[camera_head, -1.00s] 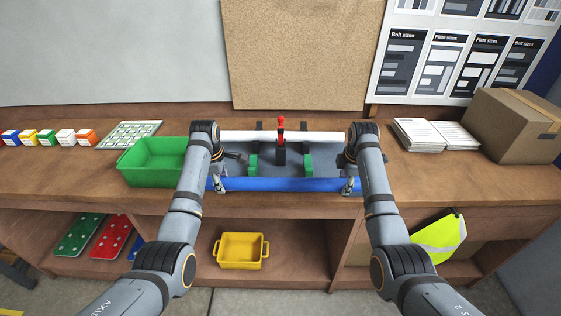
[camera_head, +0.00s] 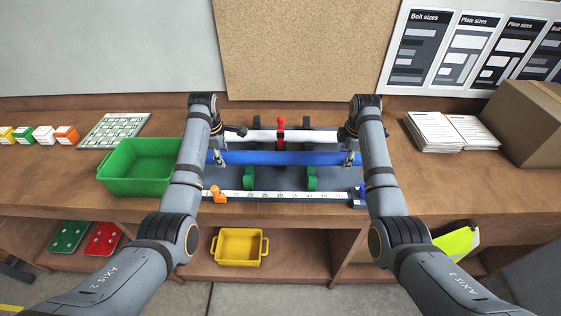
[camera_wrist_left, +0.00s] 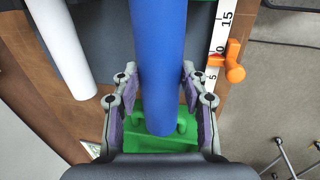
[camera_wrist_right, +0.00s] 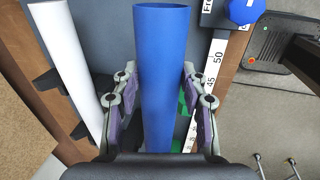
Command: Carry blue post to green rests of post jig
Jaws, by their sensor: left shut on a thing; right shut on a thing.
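The blue post (camera_head: 280,158) lies level across the grey post jig (camera_head: 280,184). My left gripper (camera_head: 217,158) is shut on it near its left end, and my right gripper (camera_head: 350,158) near its right end. The two green rests, left (camera_head: 249,178) and right (camera_head: 312,178), appear in front of the post in the head view. The post looks raised, but its exact height is unclear. The post fills the space between the fingers in the left wrist view (camera_wrist_left: 158,60) and right wrist view (camera_wrist_right: 160,75).
A white bar (camera_head: 255,136) with a red clamp (camera_head: 281,122) lies behind the post. A white ruler (camera_head: 265,196) with an orange stop (camera_head: 217,194) runs along the jig's front. A green bin (camera_head: 140,180) stands left, close to my left arm. Papers (camera_head: 450,132) lie right.

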